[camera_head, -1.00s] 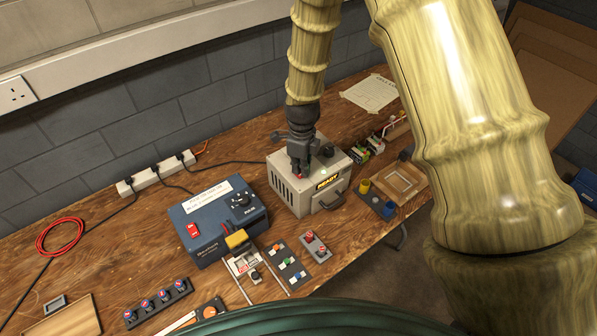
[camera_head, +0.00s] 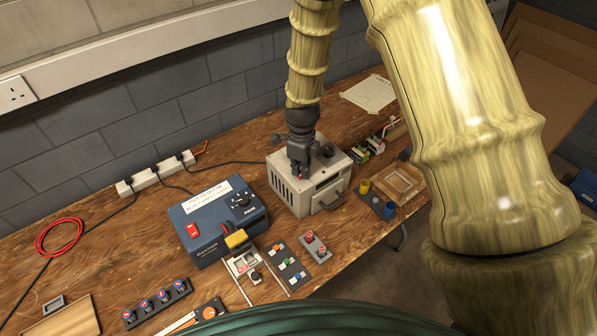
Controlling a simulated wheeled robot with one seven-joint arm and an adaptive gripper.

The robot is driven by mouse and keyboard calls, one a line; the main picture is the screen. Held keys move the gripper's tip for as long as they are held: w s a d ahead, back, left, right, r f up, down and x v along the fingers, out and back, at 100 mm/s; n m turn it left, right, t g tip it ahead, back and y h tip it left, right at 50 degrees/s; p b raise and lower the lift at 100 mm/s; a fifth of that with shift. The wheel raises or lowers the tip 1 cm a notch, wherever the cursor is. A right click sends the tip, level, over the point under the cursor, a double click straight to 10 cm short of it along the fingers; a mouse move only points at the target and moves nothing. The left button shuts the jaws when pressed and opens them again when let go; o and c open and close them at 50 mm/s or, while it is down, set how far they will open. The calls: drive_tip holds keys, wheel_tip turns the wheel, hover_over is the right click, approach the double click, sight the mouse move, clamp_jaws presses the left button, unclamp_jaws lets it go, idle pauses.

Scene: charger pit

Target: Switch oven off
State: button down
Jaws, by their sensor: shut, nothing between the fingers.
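The oven (camera_head: 291,196) is a light grey metal box with side vents, a front handle and a dark knob on top. It stands on the wooden bench near the wall. Its front display strip (camera_head: 327,183) shows no lit text. My gripper (camera_head: 299,171) points down over the oven's top, shut and with nothing in it. A small red part, apparently the oven's switch (camera_head: 300,178), shows right at the fingertips. The fingers partly hide it, and I cannot tell whether they touch it.
A blue unit (camera_head: 210,243) with a red switch and a dial stands left of the oven. Small button blocks (camera_head: 291,268) lie in front. A white power strip (camera_head: 155,174) runs along the wall.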

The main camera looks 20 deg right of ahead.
drive_tip(key=shift+r, duration=0.1)
drive_tip(key=shift+r+p, duration=2.55)
drive_tip(key=shift+r, duration=0.8)
